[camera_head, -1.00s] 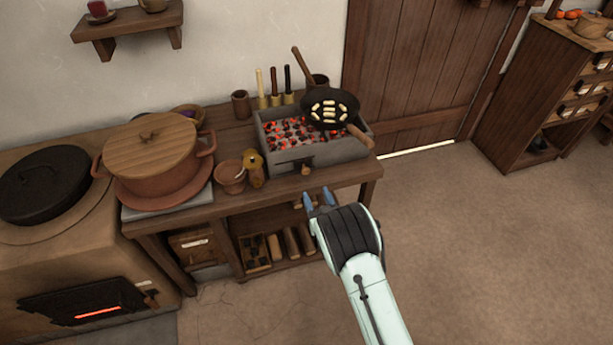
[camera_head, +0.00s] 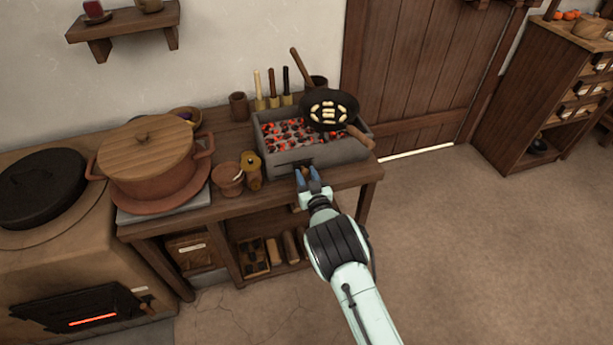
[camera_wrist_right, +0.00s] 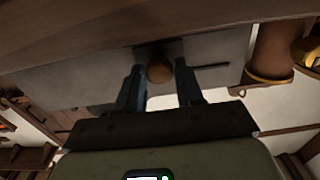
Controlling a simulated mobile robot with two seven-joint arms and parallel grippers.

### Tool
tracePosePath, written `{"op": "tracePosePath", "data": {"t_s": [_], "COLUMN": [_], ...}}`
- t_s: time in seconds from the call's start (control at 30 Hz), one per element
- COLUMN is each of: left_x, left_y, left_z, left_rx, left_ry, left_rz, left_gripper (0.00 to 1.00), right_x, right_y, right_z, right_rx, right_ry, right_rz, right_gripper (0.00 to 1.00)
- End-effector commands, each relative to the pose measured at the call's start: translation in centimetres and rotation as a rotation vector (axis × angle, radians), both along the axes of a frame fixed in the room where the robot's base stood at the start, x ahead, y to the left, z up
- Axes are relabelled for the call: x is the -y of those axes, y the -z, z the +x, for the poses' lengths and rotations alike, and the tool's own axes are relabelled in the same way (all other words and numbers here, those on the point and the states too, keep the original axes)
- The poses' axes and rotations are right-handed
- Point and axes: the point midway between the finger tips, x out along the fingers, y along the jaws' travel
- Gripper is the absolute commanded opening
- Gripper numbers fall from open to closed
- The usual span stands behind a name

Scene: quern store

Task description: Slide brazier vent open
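The grey brazier (camera_head: 318,155) stands on the wooden table, full of glowing coals. A dark vent (camera_head: 303,163) is in its front face, mostly behind my fingers. In the right wrist view, a round wooden knob (camera_wrist_right: 159,72) stands out from the brazier front (camera_wrist_right: 90,80), with a dark slot (camera_wrist_right: 211,66) beside it. My right gripper (camera_head: 308,177) is at the brazier front. In the wrist view its blue fingers (camera_wrist_right: 160,88) are apart, one on each side of the knob, with small gaps visible. My left gripper is out of view.
A black pan (camera_head: 325,108) with food rests over the brazier, its handle jutting right. Left of the brazier stand a brass-topped jar (camera_head: 252,172), a small bowl (camera_head: 228,180) and a large lidded pot (camera_head: 147,165). Open floor (camera_head: 470,250) lies to the right.

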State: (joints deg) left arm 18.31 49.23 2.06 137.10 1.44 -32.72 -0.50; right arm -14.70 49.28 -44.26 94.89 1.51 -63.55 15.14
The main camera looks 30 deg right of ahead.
Motion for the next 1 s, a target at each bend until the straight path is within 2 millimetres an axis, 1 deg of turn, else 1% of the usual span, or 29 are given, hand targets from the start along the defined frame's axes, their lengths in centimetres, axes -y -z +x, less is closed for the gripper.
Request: {"op": "tracePosePath", "data": {"t_s": [0.03, 0.1, 0.27, 0.37, 0.4, 0.53, 0.63, 0.87, 0.9, 0.97, 1.0], "left_x": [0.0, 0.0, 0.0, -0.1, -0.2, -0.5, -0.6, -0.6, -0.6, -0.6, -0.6], "left_y": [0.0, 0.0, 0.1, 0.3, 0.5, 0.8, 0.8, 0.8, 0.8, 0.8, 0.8], "left_z": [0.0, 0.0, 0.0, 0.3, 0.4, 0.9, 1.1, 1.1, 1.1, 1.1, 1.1], "left_rx": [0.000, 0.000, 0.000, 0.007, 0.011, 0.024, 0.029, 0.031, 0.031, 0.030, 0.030], "left_ry": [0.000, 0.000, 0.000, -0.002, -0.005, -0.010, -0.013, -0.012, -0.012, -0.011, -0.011], "left_rz": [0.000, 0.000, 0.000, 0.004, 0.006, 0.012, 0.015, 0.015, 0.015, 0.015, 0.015], "left_gripper": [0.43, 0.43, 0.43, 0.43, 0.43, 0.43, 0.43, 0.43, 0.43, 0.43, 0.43], "right_x": [0.0, 0.0, -0.4, -2.0, -2.8, -4.8, -5.4, -5.7, -5.7, -5.7, -5.7], "right_y": [0.0, 0.0, 0.0, 0.1, 0.1, 0.1, 0.1, 0.1, 0.1, 0.1, 0.1], "right_z": [0.0, 0.0, 0.1, 0.5, 0.7, 1.2, 1.3, 1.3, 1.3, 1.3, 1.3], "right_rx": [0.000, 0.000, 0.000, 0.002, 0.002, 0.002, 0.000, -0.001, -0.001, -0.001, -0.001], "right_ry": [0.000, 0.000, -0.001, -0.004, -0.005, -0.005, -0.004, -0.008, -0.008, -0.008, -0.007], "right_rz": [0.000, 0.000, 0.002, 0.005, 0.006, 0.004, 0.002, 0.001, 0.001, 0.002, 0.002], "right_gripper": [0.19, 0.00, 0.00, 0.00, 0.00, 0.00, 0.00, 0.00, 0.35, 0.54, 0.55]}}
